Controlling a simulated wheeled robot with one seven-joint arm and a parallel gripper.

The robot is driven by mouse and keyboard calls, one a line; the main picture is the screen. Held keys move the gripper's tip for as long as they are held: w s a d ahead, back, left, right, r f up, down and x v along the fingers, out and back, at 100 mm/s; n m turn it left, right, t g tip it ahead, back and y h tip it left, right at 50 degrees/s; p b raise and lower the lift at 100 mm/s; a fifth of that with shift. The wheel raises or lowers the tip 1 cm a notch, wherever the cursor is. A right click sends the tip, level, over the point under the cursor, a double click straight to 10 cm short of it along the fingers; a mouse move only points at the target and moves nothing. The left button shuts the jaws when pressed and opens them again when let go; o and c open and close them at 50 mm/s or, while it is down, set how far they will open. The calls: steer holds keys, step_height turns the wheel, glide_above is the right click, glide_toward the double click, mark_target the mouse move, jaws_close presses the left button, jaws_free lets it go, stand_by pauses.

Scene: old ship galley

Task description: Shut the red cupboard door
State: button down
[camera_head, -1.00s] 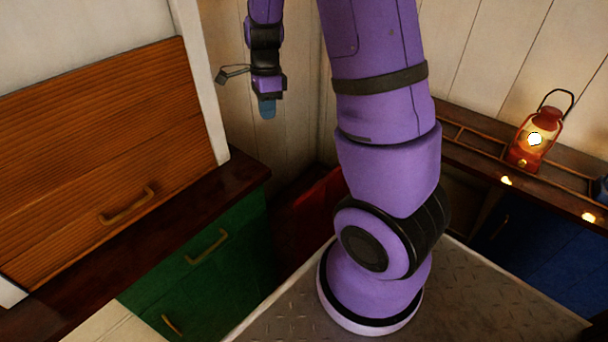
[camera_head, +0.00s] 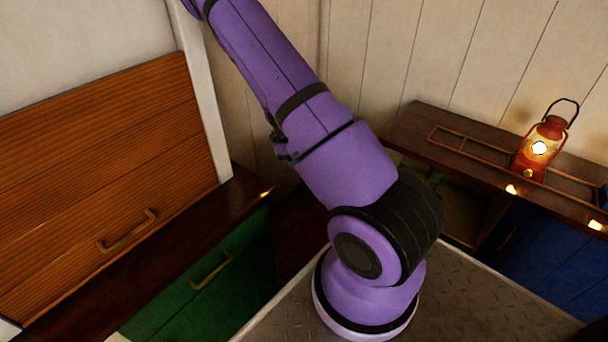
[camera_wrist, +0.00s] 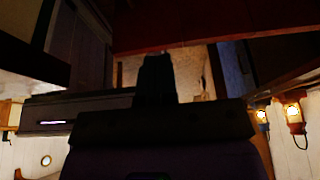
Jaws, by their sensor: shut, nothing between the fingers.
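The red cupboard door (camera_wrist: 200,22) shows in the wrist view as a dark red panel across the top, just beyond my fingertips. Whether they touch it I cannot tell. My gripper (camera_wrist: 157,64) is shut and empty, its dark fingers pointing toward the panel. In the head view the gripper is out of the picture, and my arm hides most of the corner where the door hangs. An open cupboard compartment (camera_head: 452,208) shows under the right counter, with a small green thing (camera_head: 434,178) inside.
The left counter has a green cupboard front (camera_head: 230,270) and a wooden shutter (camera_head: 110,170) above it. On the right counter (camera_head: 410,125) stand a lit red lantern (camera_head: 541,150) and a low rail. A blue cupboard front (camera_head: 545,250) is below.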

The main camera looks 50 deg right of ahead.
steer(key=s+f, duration=0.7)
steer(key=f, duration=0.1)
steer(key=shift+s, duration=0.15)
steer(key=shift+d, duration=0.1)
